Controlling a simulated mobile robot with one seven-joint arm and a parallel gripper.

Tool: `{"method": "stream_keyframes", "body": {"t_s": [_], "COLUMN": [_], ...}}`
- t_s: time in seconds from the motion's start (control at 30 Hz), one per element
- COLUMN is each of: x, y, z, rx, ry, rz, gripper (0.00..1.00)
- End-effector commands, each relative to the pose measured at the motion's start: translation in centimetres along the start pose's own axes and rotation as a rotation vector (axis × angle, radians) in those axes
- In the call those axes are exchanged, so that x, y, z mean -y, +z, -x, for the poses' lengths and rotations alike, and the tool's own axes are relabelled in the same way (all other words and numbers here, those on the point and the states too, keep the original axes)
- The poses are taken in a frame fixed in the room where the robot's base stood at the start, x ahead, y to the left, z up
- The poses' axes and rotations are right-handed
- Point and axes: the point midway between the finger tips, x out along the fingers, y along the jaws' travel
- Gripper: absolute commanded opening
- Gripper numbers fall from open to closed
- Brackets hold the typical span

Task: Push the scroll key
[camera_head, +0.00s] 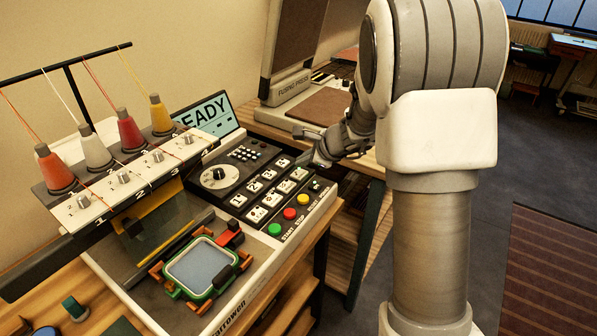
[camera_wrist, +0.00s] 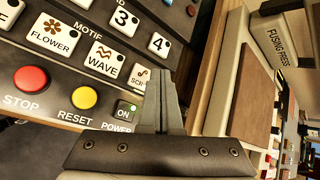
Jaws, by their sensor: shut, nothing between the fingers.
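The scroll key (camera_wrist: 139,77) is a white key with a curl mark and letters "SCR" at the right end of the motif row; my fingers hide part of it in the wrist view. In the head view the key (camera_head: 299,173) lies at the panel's right end, just below my fingertips. My gripper (camera_wrist: 162,73) is shut and empty, its tips over the right edge of the key. In the head view my gripper (camera_head: 304,162) reaches the panel from the right. I cannot tell whether the tips touch the key.
The wave key (camera_wrist: 105,58) and flower key (camera_wrist: 53,35) sit left of it. The yellow reset button (camera_wrist: 84,97), red stop button (camera_wrist: 30,79) and power switch (camera_wrist: 125,109) lie in front. The fusing press (camera_head: 289,85) stands behind. A display (camera_head: 208,113) reads "READY".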

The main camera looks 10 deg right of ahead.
Motion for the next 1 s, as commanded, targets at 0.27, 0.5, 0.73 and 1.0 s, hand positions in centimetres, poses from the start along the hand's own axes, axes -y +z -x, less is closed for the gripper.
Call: {"method": "stream_keyframes", "body": {"t_s": [0.27,0.5,0.73,1.0], "x": [1.6,2.9,2.9,2.9], "y": [1.6,2.8,2.8,2.9], "z": [2.2,3.9,3.9,4.0], "rx": [0.000,0.000,0.000,0.001], "ry": [-0.001,-0.002,-0.001,-0.001], "rz": [0.000,0.000,0.000,0.002], "gripper": [0.00,0.00,0.00,0.00]}}
